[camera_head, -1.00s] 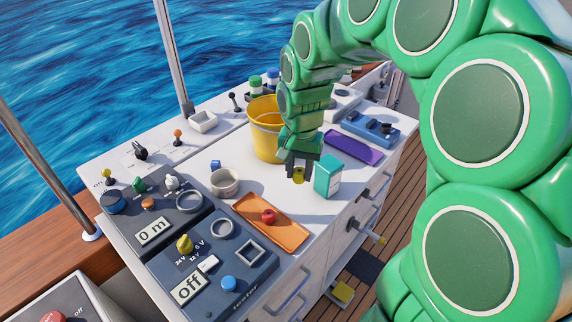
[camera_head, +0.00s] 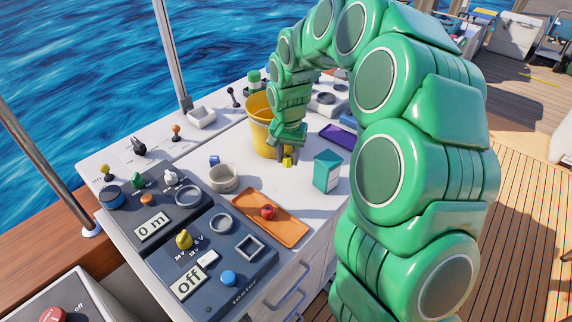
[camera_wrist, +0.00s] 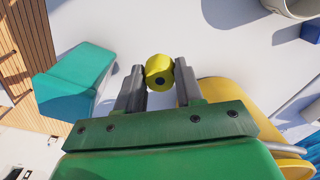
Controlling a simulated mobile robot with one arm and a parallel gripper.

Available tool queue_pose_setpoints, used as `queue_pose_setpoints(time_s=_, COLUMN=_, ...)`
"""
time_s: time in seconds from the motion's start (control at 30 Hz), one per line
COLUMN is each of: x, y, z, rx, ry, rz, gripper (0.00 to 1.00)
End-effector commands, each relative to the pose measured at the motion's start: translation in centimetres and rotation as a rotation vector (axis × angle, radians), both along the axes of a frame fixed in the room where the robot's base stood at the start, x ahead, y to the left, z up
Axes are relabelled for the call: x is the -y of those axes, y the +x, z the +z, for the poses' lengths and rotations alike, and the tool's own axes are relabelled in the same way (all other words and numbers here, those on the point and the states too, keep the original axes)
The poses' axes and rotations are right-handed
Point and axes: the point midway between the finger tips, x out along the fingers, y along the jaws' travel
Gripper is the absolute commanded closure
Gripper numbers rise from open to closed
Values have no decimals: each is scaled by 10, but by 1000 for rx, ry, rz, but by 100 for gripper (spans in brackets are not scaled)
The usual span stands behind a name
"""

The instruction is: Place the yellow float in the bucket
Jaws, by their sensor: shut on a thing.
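The yellow float (camera_wrist: 159,72) is a small faceted yellow piece with a dark hole, pinched between the two fingers of my gripper (camera_wrist: 160,84) in the wrist view. In the head view the float (camera_head: 287,162) shows just below my gripper (camera_head: 286,154), close in front of the bucket. The yellow bucket (camera_head: 261,128) stands on the white counter behind and left of my gripper, partly hidden by my arm. In the wrist view the bucket (camera_wrist: 235,93) is at the right. The float is outside the bucket; its height above the counter is hard to tell.
A teal box (camera_head: 327,171) stands right of my gripper. An orange tray (camera_head: 285,229) holding a red round thing (camera_head: 268,211) is nearer. A whitish cup (camera_head: 223,180) and a small blue cube (camera_head: 214,160) are at the left. A purple tray (camera_head: 338,137) lies behind the box.

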Motion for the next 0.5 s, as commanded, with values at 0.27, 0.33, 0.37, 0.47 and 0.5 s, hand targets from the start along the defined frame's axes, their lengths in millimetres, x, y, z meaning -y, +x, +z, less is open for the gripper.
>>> queue_pose_setpoints(time_s=0.27, x=-3, y=19, z=-23, rx=1, ry=0, rz=1, gripper=92)
queue_pose_setpoints(time_s=0.33, x=-4, y=21, z=-26, rx=1, ry=0, rz=1, gripper=92)
queue_pose_setpoints(time_s=0.37, x=-4, y=22, z=-26, rx=1, ry=0, rz=1, gripper=92)
queue_pose_setpoints(time_s=0.47, x=-4, y=24, z=-28, rx=1, ry=0, rz=1, gripper=92)
queue_pose_setpoints(time_s=0.5, x=-4, y=25, z=-30, rx=1, ry=0, rz=1, gripper=92)
